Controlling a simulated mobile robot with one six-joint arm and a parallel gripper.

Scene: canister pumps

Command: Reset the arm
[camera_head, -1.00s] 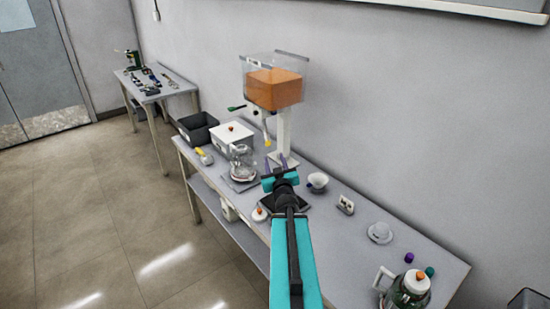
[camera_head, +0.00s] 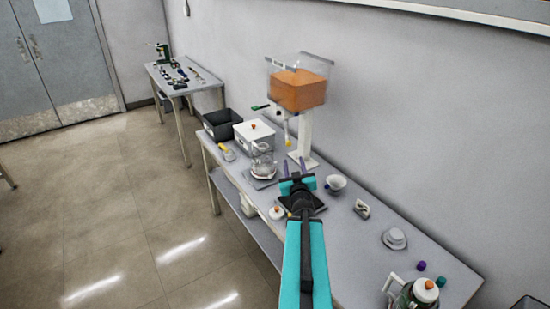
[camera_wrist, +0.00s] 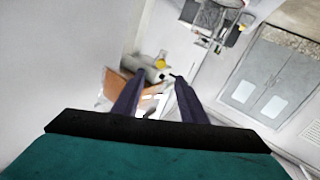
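My arm reaches out over the bench (camera_head: 348,238), and my gripper (camera_head: 298,167) is at its far end, in front of the dispenser stand (camera_head: 305,140). In the wrist view, the two purple fingers of my gripper (camera_wrist: 158,82) are apart with nothing held between them. Beyond them are a blurred orange part and a whitish part with a yellow piece. The dispenser's clear tank holds an orange fill (camera_head: 299,91).
Left of my gripper are a glass vessel (camera_head: 263,163), a white box (camera_head: 254,134) and a black bin (camera_head: 222,125). To its right are a cup (camera_head: 336,184), a white lidded piece (camera_head: 395,239) and a green canister (camera_head: 414,299). A second table (camera_head: 184,86) stands farther back; floor on the left is clear.

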